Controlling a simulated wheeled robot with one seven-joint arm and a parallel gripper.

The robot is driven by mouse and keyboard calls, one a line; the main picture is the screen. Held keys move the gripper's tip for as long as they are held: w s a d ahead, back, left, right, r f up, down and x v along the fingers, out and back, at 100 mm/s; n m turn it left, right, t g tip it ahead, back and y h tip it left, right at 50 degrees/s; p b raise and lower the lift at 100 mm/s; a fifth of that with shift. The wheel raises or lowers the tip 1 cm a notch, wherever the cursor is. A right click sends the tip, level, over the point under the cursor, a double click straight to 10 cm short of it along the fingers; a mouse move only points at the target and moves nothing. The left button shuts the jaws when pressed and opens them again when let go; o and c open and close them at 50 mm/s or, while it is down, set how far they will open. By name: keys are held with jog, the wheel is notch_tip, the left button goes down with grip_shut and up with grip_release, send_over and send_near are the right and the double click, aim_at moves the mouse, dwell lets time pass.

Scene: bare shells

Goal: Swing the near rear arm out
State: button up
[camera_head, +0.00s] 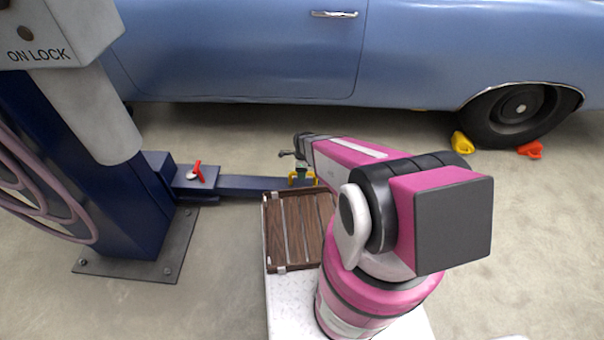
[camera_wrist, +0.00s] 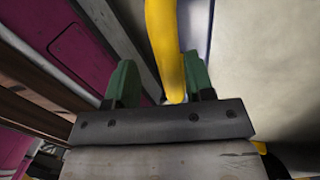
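The dark blue lift arm (camera_head: 250,184) reaches right from the base of the blue post (camera_head: 108,160), low in front of the car. A yellow handle (camera_head: 311,178) shows at its outer end. My gripper (camera_head: 302,170) is at this handle, partly hidden by my own pink arm. In the wrist view, the yellow handle (camera_wrist: 165,40) comes down between the two green fingers of my gripper (camera_wrist: 160,85). A gap shows between the left finger and the handle; the right finger is close to it or touching. The gripper is open around the handle.
A blue car (camera_head: 240,50) stands behind, its wheel (camera_head: 518,112) between a yellow chock (camera_head: 461,142) and an orange chock (camera_head: 530,150). A red lever (camera_head: 197,172) sits on the arm's root. A wooden slatted tray (camera_head: 290,232) is beside my arm. Floor at right is clear.

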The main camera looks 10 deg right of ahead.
notch_tip(320, 180, up, 10)
jog(key=w, duration=0.2)
jog(key=shift+d+r, duration=0.2)
dwell(0.5)
jog(key=s+d+r+n, duration=0.2)
jog(key=s+r+n, duration=0.1)
jog(key=r+n, duration=0.3)
jog(key=s+d+r+n+t, duration=0.1)
jog(key=s+d+r+n, duration=0.1)
jog(key=r+n, duration=0.5)
jog(key=s+d+r+n+t, duration=0.1)
jog(key=s+d+r+n, duration=0.1)
jog(key=s+r+n, duration=0.3)
notch_tip(320, 180, up, 4)
jog(key=shift+d+r+n, duration=0.1)
jog(key=shift+d+n, duration=0.25)
jog(key=shift+n, duration=0.85)
